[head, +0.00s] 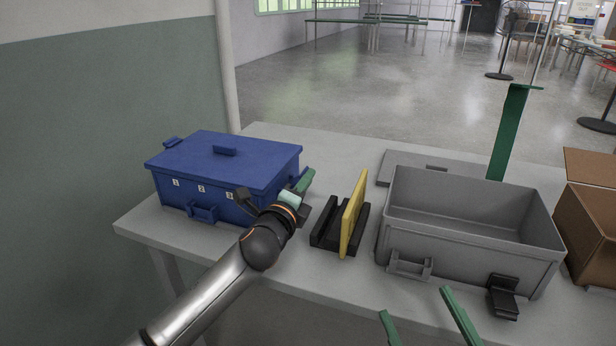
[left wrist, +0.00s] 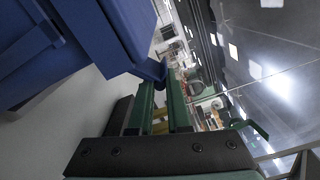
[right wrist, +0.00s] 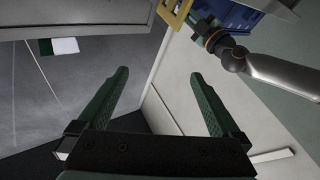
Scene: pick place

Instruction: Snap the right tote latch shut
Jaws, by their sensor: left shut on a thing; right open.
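The blue tote (head: 245,160) stands at the left of the table with its lid on. Its left latch (head: 171,142) shows at the far left edge. My left gripper (head: 303,184) is at the tote's right side. In the left wrist view its green fingers (left wrist: 162,84) are shut on a small blue piece, which looks like the right latch (left wrist: 151,70), beside the blue wall. In the head view the gripper hides this latch, so its angle cannot be told. My right gripper (head: 417,304) is open and empty in front of the table; its fingers also show in the right wrist view (right wrist: 160,73).
A yellow board (head: 353,215) stands in a black holder (head: 324,232) just right of my left gripper. An open grey tote (head: 470,245) is further right, with a grey lid (head: 400,165) behind it and a black part (head: 503,295) at its front. A cardboard box (head: 588,225) is at the right edge.

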